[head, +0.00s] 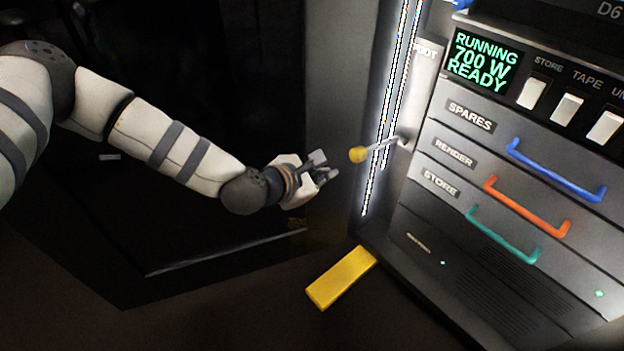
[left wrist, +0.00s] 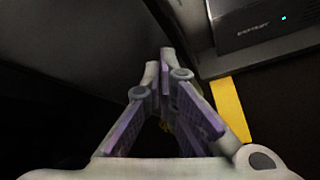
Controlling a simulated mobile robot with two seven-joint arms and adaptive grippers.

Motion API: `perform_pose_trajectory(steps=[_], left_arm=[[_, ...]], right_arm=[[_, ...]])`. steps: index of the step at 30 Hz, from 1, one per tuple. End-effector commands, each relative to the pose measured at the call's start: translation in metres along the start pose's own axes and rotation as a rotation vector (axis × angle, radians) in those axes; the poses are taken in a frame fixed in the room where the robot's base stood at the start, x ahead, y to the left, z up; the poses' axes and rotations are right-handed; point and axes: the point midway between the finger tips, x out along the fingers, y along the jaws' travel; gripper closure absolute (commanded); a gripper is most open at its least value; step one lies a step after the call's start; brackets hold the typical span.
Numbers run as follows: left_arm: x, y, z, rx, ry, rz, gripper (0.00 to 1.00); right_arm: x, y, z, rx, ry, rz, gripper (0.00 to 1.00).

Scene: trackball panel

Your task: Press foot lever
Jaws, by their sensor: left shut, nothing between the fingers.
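A flat yellow bar (head: 341,277), which looks like the foot lever, sticks out near the floor from the base of the dark panel cabinet. In the left wrist view the yellow bar (left wrist: 230,108) runs behind the right finger, which hides part of it. My left gripper (head: 326,173) is shut and empty, above the bar and apart from it. In the left wrist view its fingertips (left wrist: 158,66) come together left of the bar. My right gripper is not in view.
A hand lever with a yellow knob (head: 358,154) juts from the cabinet just right of my left gripper. Drawers with blue (head: 556,172), orange (head: 527,208) and green (head: 502,237) handles are at right. Dark floor (head: 230,320) lies open left of the yellow bar.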

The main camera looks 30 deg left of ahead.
Motion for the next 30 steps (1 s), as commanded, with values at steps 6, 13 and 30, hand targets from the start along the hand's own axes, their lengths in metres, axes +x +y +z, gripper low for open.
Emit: perform_pose_trajectory(steps=[6, 13, 30], left_arm=[[0.008, 0.001, 0.025, 0.001, -0.005, 0.001, 1.00], [0.003, 0.000, 0.038, 0.000, -0.001, -0.001, 1.00], [-0.004, 0.006, 0.049, 0.008, 0.038, -0.018, 1.00]], right_arm=[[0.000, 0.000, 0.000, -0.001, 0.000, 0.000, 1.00], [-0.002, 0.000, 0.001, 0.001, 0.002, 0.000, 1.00], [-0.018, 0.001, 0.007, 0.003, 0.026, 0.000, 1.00]])
